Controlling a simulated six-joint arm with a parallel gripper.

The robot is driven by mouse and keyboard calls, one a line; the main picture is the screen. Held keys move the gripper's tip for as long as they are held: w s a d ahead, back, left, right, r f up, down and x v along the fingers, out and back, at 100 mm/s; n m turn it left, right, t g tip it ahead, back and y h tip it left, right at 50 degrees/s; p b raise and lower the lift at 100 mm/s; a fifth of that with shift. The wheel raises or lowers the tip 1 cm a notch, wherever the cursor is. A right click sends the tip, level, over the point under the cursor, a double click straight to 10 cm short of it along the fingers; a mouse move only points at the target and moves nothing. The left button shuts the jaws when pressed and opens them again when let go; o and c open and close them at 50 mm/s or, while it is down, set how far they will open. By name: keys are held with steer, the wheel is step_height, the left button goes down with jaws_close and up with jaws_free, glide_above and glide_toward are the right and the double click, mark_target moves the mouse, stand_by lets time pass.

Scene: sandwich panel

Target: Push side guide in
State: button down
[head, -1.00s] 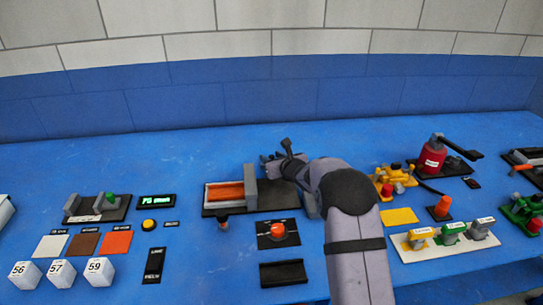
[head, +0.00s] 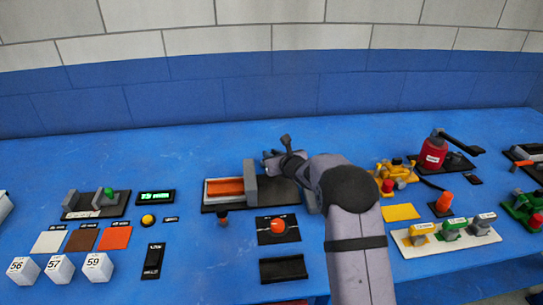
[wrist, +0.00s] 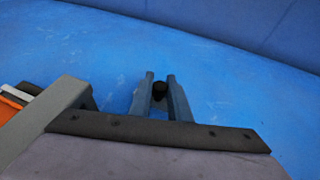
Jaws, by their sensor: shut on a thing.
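The side guide (head: 250,185) is a grey upright block on a black base plate (head: 280,191). It stands at the right end of an orange panel (head: 225,187) in a pale frame. My gripper (head: 272,160) is just right of the guide at its far side, mostly hidden behind my own arm. In the wrist view my gripper (wrist: 159,85) has its two fingers shut on a small dark knob (wrist: 160,91). I cannot tell how the knob joins the guide. The guide (wrist: 55,105) and an edge of the orange panel (wrist: 8,108) show at the left there.
A black plate with an orange knob (head: 278,226) and a black tray (head: 283,270) lie in front. Numbered white cubes (head: 97,266) stand at the left. A red canister (head: 434,153) and yellow, green and orange fixtures stand right of my arm. The table behind is clear.

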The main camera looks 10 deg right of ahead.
steer(key=s+b, duration=0.2)
steer(key=s, duration=0.1)
steer(key=shift+s+f+b, duration=0.1)
steer(key=shift+b, duration=0.25)
steer(key=shift+f, duration=0.15)
steer(key=c, duration=1.7)
jaws_free()
steer(key=shift+s, duration=0.15)
steer(key=shift+o, duration=0.2)
steer(key=shift+r, duration=0.25)
steer(key=shift+s, duration=0.15)
steer(key=shift+b+v, duration=0.55)
steer(key=shift+v, duration=2.95)
steer(key=shift+d, duration=0.1)
